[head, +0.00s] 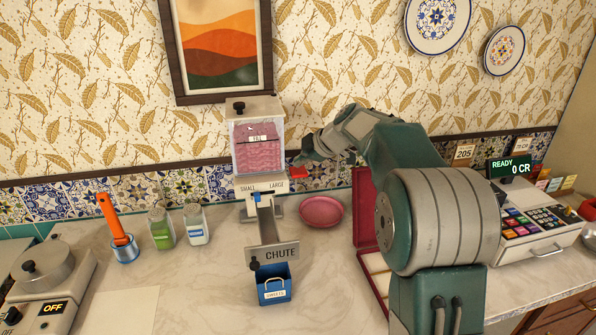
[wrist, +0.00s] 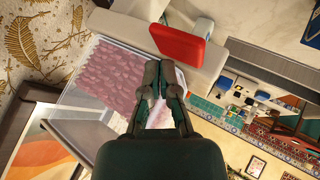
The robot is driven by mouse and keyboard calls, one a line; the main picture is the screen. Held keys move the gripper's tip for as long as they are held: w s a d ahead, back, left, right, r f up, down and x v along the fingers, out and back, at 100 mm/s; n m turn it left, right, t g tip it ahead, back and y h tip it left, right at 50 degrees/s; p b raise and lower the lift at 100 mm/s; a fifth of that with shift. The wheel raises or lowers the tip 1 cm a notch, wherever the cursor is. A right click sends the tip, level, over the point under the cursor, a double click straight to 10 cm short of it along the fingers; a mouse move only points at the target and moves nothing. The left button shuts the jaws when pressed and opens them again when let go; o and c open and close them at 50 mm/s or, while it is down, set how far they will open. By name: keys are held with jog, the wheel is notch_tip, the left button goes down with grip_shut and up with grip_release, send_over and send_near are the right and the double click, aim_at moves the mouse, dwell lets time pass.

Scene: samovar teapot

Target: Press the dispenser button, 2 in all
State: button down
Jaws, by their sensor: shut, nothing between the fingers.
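The dispenser (head: 246,184) stands against the back wall, with a clear hopper (head: 258,153) of pink sweets marked FILL. The hopper also shows in the wrist view (wrist: 108,78). Its front is marked SMALL and LARGE. A red button (head: 297,172) sticks out on its right side and shows large in the wrist view (wrist: 178,46). A small blue piece (head: 258,196) sits below the SMALL label. My gripper (head: 302,157) is shut and empty, close to the red button. In the wrist view its fingertips (wrist: 160,80) lie just below the button; I cannot tell whether they touch.
A blue box (head: 272,289) stands below the CHUTE plate (head: 280,253). A pink plate (head: 321,212) lies right of the dispenser. Jars (head: 161,228) and an orange-handled tool (head: 113,222) stand left. A register (head: 535,215) reading READY 0 CR is far right.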

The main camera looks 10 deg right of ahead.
aim_at(301, 171)
jog(key=shift+f, duration=0.2)
jog(key=shift+f, duration=1.35)
dwell(1.6)
jog(key=shift+r, duration=1.75)
jog(key=shift+r, duration=0.1)
jog(key=shift+r, duration=2.45)
